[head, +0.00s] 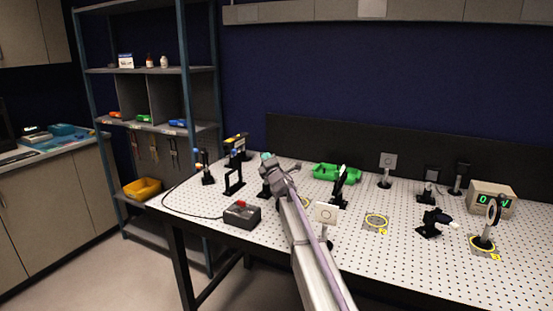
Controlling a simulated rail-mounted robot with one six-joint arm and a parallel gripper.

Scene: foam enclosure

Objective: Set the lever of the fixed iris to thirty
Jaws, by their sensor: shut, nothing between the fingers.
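My gripper (267,158) is at the far end of my arm, over the back left part of the perforated table (300,262). It is small here, and its fingers look shut and empty. A dark post-mounted part (264,191) stands just below and beside it, partly hidden by my arm. I cannot tell whether this part is the fixed iris or whether my gripper touches it. A round, dark-rimmed part on a post (493,211) stands at the far right. No iris lever or scale can be read at this size.
Near my arm are a black frame mount (233,181), a grey box with a red button (241,214), a white square plate on a post (326,213) and a black mount (341,184). A green bin (337,174) and a display box (492,198) stand farther back. The front right is mostly clear.

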